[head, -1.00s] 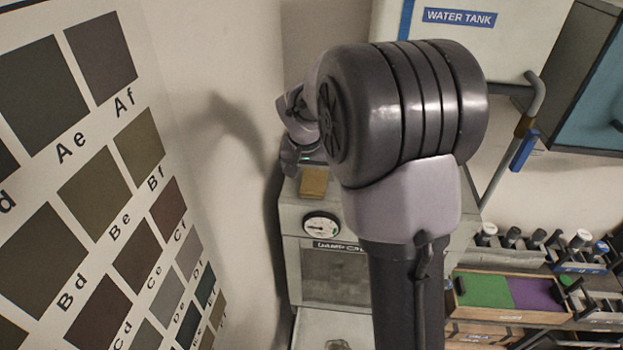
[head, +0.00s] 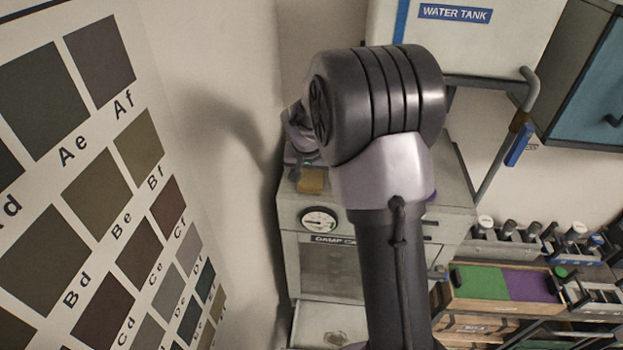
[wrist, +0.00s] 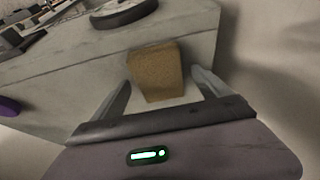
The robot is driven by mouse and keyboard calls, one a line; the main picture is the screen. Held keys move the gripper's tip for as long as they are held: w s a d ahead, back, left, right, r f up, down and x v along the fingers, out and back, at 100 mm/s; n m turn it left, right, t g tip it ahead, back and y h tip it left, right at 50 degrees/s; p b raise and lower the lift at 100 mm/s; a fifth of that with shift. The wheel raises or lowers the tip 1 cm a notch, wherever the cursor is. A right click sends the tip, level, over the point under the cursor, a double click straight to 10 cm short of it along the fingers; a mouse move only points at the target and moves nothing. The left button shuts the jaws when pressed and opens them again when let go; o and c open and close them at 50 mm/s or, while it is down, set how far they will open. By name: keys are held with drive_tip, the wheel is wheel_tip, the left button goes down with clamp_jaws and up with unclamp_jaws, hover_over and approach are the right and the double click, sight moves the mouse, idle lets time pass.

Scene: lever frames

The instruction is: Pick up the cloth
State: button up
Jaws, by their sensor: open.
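The tan cloth (head: 311,181), a small folded-looking block, lies on top of the grey cabinet (head: 345,211) close to its left edge. In the wrist view the cloth (wrist: 157,72) shows between the two fingers of my gripper (wrist: 161,77), just beyond or level with their tips. The fingers are apart on either side, with pale cabinet top visible around the cloth; I cannot tell the exact height above it. In the head view my gripper (head: 300,158) is at the back of the cabinet top, by the cloth, partly hidden behind my arm.
A round gauge (head: 319,220) is on the cabinet front, above a window and an open drawer (head: 318,325). A wall is close on the left, with a colour chart (head: 90,180). A water tank (head: 470,35) hangs at upper right. A green and purple tray (head: 505,284) stands at right.

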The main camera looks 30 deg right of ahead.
sight(315, 174)
drive_tip(key=c, duration=1.4)
drive_tip(key=shift+c, duration=0.3)
drive_tip(key=shift+r, duration=0.45)
drive_tip(key=r, duration=0.1)
drive_tip(key=s+r+b, duration=0.1)
drive_tip(key=shift+d+r, duration=0.15)
drive_tip(key=shift+r, duration=0.25)
drive_tip(key=s+d+b, duration=0.1)
drive_tip(key=s+b, duration=0.1)
drive_tip(key=s, duration=0.5)
drive_tip(key=s+d+r+b, duration=0.1)
drive_tip(key=s+d, duration=0.1)
drive_tip(key=s, duration=0.5)
drive_tip(key=shift+s+d+r+b, duration=0.15)
drive_tip(key=shift+s+r+b, duration=0.15)
drive_tip(key=shift+s+b, duration=0.1)
drive_tip(key=shift+w, duration=0.1)
